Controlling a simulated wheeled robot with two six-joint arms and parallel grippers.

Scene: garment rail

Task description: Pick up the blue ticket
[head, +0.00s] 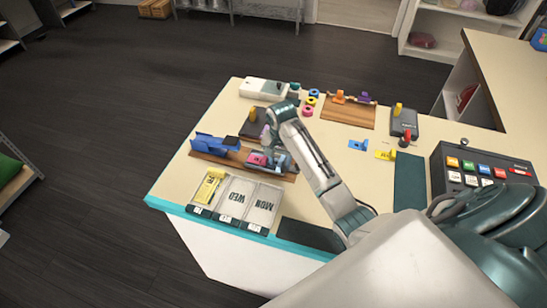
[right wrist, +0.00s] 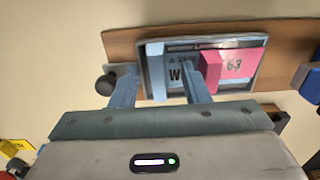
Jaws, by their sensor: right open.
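In the right wrist view, a light blue ticket (right wrist: 155,68) with a raised tab and dark lettering sits in a shallow framed holder, beside a pink ticket (right wrist: 240,64) marked 63. My right gripper (right wrist: 162,88) is open, its fingers apart on either side of the blue tab; contact cannot be told. In the head view my right gripper (head: 271,158) is low over the wooden board, largely hiding the holder; the pink ticket (head: 257,158) shows beside it. Another blue ticket-like piece (head: 357,144) lies on the counter to the right. My left gripper is not in view.
A yellow ticket (head: 384,154) lies on the counter. A blue tool (head: 215,143) rests at the board's left end. Day-labelled trays (head: 232,203) stand at the front edge, and a keypad (head: 478,168) stands at right. The counter beyond the tickets is partly clear.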

